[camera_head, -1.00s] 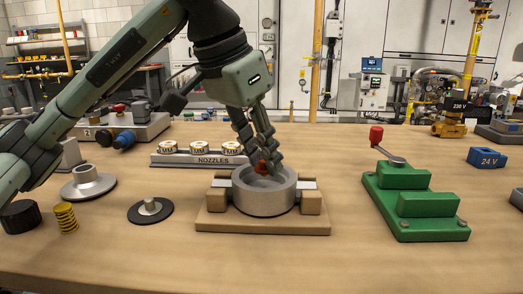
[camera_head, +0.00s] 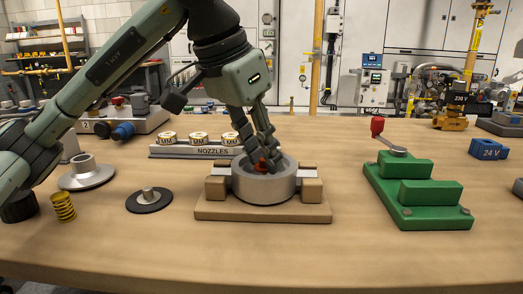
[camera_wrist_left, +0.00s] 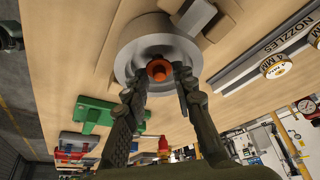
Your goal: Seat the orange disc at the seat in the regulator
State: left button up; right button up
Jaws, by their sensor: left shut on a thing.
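The regulator is a round grey open cup (camera_head: 264,188) held between tan blocks on a tan board in the head view. It also shows in the left wrist view (camera_wrist_left: 130,66). The orange disc (camera_head: 261,166) is inside the cup, mostly hidden by my fingers in the head view. In the left wrist view the orange disc (camera_wrist_left: 159,70) shows a round raised hub with a dark hole, over the cup's middle. My left gripper (camera_head: 264,162) points down into the cup, shut on the disc's hub. Whether the disc touches the seat is hidden. My right gripper is not in view.
A grey flanged part (camera_head: 86,178), a black disc with a metal stub (camera_head: 149,200) and a yellow spring (camera_head: 63,207) lie at left. The nozzle rack (camera_head: 195,151) stands behind the regulator. A green stepped fixture (camera_head: 417,195) stands at right. The front table is clear.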

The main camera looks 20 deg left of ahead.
pick_arm(q)
jog(key=shift+f+b, duration=0.8)
jog(key=shift+f, duration=0.2)
jog(key=o, duration=1)
jog(key=v, duration=1.2)
